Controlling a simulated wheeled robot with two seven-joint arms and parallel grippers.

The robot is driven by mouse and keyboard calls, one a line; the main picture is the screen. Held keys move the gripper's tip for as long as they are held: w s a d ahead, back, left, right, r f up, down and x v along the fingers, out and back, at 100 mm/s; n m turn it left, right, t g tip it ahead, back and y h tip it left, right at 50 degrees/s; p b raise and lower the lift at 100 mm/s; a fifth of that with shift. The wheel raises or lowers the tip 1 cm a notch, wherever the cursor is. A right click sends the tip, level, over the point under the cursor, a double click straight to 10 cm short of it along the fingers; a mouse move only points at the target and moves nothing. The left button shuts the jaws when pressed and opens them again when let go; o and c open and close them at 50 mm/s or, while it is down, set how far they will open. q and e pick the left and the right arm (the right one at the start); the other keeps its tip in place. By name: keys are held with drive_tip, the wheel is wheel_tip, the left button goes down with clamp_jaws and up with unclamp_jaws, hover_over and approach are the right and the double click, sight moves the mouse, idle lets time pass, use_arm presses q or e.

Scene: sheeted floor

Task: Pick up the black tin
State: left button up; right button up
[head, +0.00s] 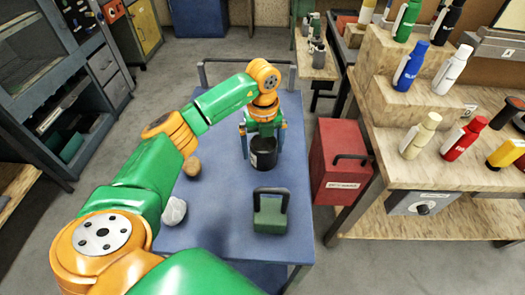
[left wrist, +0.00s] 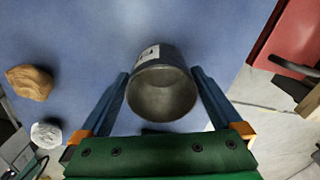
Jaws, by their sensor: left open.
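The black tin (head: 264,158) stands on the blue cart top (head: 222,215), with a pale label on its side. In the left wrist view the tin (left wrist: 162,88) shows its open mouth, and its inside looks empty. My left gripper (head: 264,137) is over the tin, pointing down. Its two blue fingers are apart, one on each side of the tin, as the left wrist view shows (left wrist: 162,95). I see a small gap on each side near the fingertips; whether either finger touches the tin is hard to tell. My right gripper is not in view.
On the cart top are a brown lump (head: 191,166), a whitish lump (head: 174,211) and a green block with a dark handle (head: 270,213). A red box (head: 340,160) stands right of the cart. A wooden bench (head: 420,150) with several bottles fills the right.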

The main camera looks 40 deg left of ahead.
use_arm(q)
drive_tip(key=shift+d+r, duration=0.1)
drive_tip(key=shift+d, duration=0.15)
drive_tip(key=c, duration=0.7)
drive_tip(key=shift+a, duration=0.1)
drive_tip(key=c, duration=0.5)
